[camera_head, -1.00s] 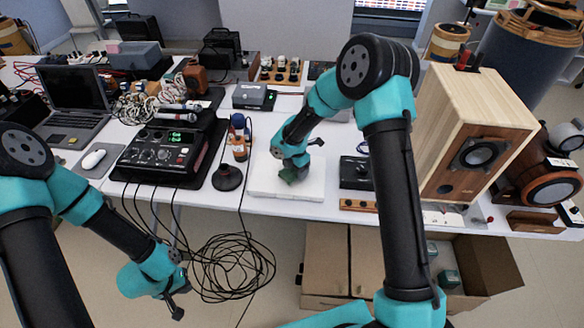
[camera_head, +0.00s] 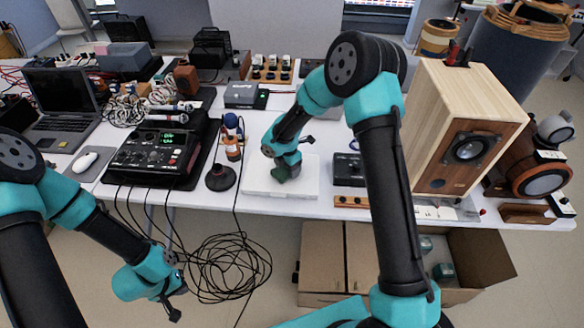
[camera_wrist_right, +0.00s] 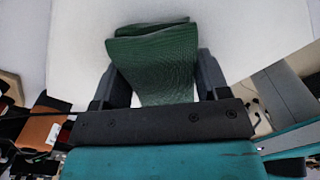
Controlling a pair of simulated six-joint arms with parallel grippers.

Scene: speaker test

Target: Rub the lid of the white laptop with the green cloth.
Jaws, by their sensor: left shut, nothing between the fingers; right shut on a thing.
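The white laptop (camera_head: 256,178) lies closed on the table near its front edge, its lid facing up. My left gripper (camera_head: 176,308) is shut and empty, below and in front of the table edge.
A black mixer (camera_head: 155,152) and a dark open laptop (camera_head: 62,105) stand to the left. A bottle (camera_head: 232,140) and a round black base (camera_head: 220,178) stand close left of the white laptop. A small black box (camera_head: 349,170) and a wooden speaker (camera_head: 460,130) are to the right. Cables hang in front.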

